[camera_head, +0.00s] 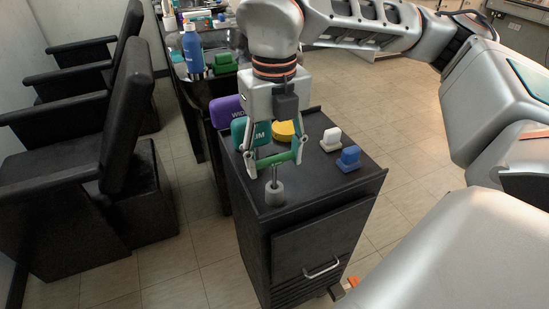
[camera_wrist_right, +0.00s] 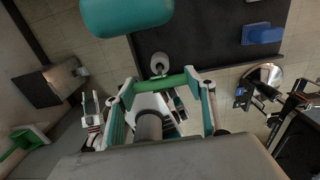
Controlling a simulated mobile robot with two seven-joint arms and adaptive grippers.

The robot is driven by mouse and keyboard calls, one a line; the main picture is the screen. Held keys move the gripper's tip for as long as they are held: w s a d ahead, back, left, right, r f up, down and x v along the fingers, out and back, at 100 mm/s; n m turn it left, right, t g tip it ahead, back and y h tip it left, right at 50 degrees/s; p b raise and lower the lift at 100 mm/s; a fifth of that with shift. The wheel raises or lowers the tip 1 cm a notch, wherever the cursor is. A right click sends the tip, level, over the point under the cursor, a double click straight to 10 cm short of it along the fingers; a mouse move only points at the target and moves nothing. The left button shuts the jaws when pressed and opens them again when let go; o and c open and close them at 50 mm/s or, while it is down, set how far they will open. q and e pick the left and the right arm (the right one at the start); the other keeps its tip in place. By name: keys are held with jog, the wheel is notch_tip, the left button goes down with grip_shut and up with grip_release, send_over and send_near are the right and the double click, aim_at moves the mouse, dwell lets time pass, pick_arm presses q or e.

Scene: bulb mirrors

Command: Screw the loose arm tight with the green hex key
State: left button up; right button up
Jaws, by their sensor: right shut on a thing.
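The green hex key (camera_head: 284,158) has a green bar handle lying crosswise between the fingertips of my right gripper (camera_head: 281,158), which is shut on it. A thin grey shaft runs down below the handle to a small grey round holder (camera_head: 274,194) near the front left corner of the cabinet top. I cannot tell how deep the shaft sits in it. In the right wrist view the green handle (camera_wrist_right: 165,83) spans both fingertips, just below the grey holder (camera_wrist_right: 159,65). I cannot make out the loose arm. My left gripper is not in view.
The black cabinet (camera_head: 317,205) also carries purple (camera_head: 226,110), teal (camera_head: 240,132), yellow (camera_head: 284,131), white (camera_head: 330,139) and blue (camera_head: 349,158) objects. A cluttered table with a blue bottle (camera_head: 193,50) stands behind. Black chairs (camera_head: 120,120) stand at left; floor is clear at right.

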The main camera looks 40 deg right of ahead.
notch_tip(320, 180, up, 20)
jog(key=p, duration=0.4)
jog(key=shift+o, duration=1.1)
jog(key=c, duration=0.3)
jog(key=shift+c, duration=0.2)
